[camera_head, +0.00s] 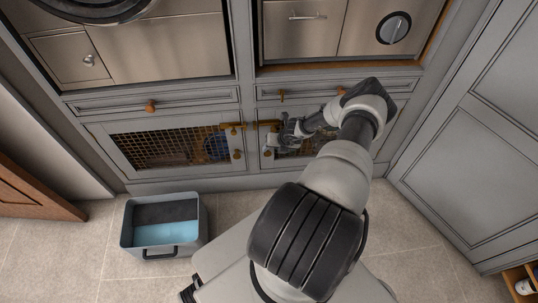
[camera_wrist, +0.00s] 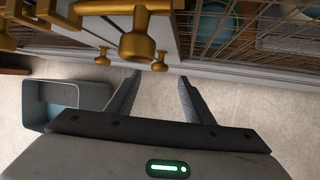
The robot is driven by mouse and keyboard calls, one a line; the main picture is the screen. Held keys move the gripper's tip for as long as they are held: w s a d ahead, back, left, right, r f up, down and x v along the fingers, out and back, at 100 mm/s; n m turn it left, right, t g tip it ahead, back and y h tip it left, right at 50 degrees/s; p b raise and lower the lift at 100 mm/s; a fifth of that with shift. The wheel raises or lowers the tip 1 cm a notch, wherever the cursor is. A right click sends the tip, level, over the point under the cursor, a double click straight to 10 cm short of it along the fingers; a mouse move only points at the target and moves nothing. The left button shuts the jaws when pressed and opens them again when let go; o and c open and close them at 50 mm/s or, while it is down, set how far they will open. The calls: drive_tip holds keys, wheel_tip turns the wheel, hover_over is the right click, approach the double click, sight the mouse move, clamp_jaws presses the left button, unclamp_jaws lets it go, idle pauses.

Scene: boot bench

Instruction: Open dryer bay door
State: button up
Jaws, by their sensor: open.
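Two grey mesh-fronted doors stand low in the cabinet, a left one (camera_head: 120,138) and a right one (camera_head: 264,163); both look shut. Which of them is the dryer bay door is not marked. Brass latches (camera_head: 232,126) and round knobs (camera_head: 237,155) sit where the doors meet. My gripper (camera_head: 284,138) is in front of the right door, near its latch. In the wrist view its two dark fingers (camera_wrist: 158,80) are apart with nothing between them. A large brass knob (camera_wrist: 138,46) shows close beyond the fingers, seemingly apart from them.
A grey bin (camera_head: 205,232) with light blue contents stands on the tiled floor, left of my base. Drawers (camera_head: 120,104) with knobs run above the doors, under steel appliances (camera_head: 165,50). A tall grey cabinet (camera_head: 470,130) closes the right side.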

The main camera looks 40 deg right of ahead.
sight(269, 152)
drive_tip(key=b+x, duration=0.4)
drive_tip(key=x, duration=0.2)
drive_tip(key=shift+f, duration=0.15)
drive_tip(key=f+b, duration=0.1)
drive_tip(key=b, duration=0.3)
drive_tip(key=shift+w+f, duration=0.1)
drive_tip(key=shift+w, duration=0.3)
clamp_jaws()
